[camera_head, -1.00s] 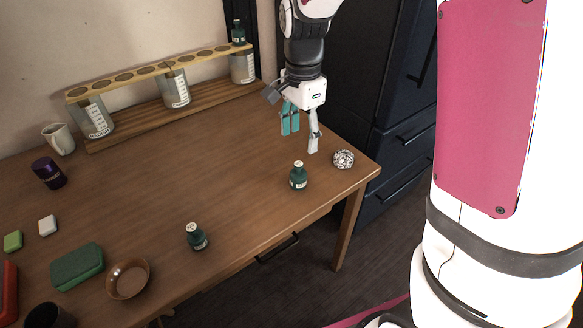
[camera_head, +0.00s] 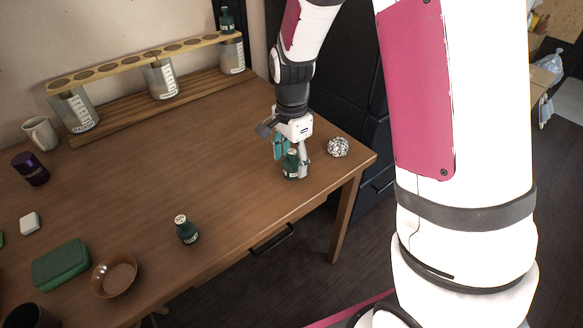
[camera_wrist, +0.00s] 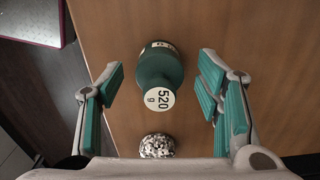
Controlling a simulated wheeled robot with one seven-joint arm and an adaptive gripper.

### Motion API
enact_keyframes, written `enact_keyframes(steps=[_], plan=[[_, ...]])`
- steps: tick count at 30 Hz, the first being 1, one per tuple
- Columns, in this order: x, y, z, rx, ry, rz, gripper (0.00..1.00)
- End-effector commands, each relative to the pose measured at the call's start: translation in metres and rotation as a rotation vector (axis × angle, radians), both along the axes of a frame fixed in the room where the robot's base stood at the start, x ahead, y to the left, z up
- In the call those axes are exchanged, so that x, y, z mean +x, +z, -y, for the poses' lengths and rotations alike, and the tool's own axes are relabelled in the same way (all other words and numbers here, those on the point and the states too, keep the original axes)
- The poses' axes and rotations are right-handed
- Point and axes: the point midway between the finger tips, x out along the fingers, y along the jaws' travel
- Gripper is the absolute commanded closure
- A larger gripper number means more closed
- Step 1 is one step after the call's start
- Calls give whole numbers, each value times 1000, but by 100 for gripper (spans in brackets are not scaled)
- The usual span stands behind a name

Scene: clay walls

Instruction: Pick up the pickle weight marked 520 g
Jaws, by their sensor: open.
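The pickle weight marked 520 g (camera_wrist: 158,72) is a dark green bottle-shaped weight with a pale round top. In the wrist view it stands between my two open fingers, with a gap on each side. In the head view the weight (camera_head: 290,163) stands near the table's right end, partly hidden by my gripper (camera_head: 291,155). My gripper also shows in the wrist view (camera_wrist: 160,98), open and empty. A second green weight (camera_head: 186,229) stands near the table's front edge, and a third (camera_head: 227,20) sits on top of the rack at the back.
A speckled ball (camera_head: 337,147) lies just right of my gripper. The wooden rack (camera_head: 150,97) with labelled glass jars stands along the wall. A brown bowl (camera_head: 114,275), a green box (camera_head: 61,265), a purple jar (camera_head: 30,169) and a mug (camera_head: 40,134) are at left. The table's middle is clear.

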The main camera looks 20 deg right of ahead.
Motion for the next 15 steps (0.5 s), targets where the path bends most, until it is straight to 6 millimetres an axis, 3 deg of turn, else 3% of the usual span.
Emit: enact_keyframes(steps=[3,11,15], plan=[[-1,-18,0,0,1,-3,41],[0,-20,0,0,1,0,41],[0,-20,0,0,1,0,73]])
